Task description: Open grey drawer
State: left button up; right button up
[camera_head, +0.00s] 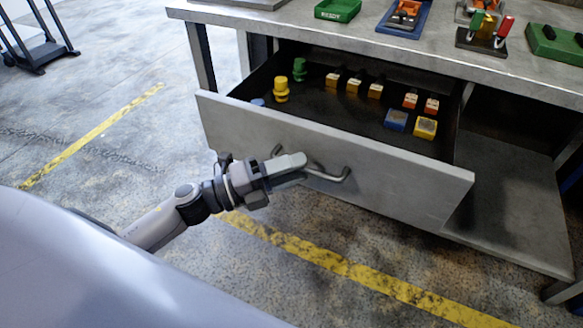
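The grey drawer (330,163) under the workbench is pulled out, and its inside shows behind the grey front panel. A bent metal handle (328,175) is on the front panel. My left gripper (291,170) reaches in from the left, and its fingers close around the left part of the handle. The fingers hide that part of the bar, while its right end shows. My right gripper is not in view.
Yellow, green, orange and blue small parts sit in the drawer, including a yellow piece (281,89). The workbench top (345,31) carries green and blue trays. An open lower shelf (512,205) is at right. The floor in front is clear. A dark cart (40,50) stands far left.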

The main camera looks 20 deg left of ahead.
pick_arm(q)
jog(key=r+v, duration=0.1)
jog(key=v, duration=0.6)
jog(key=shift+f, duration=0.45)
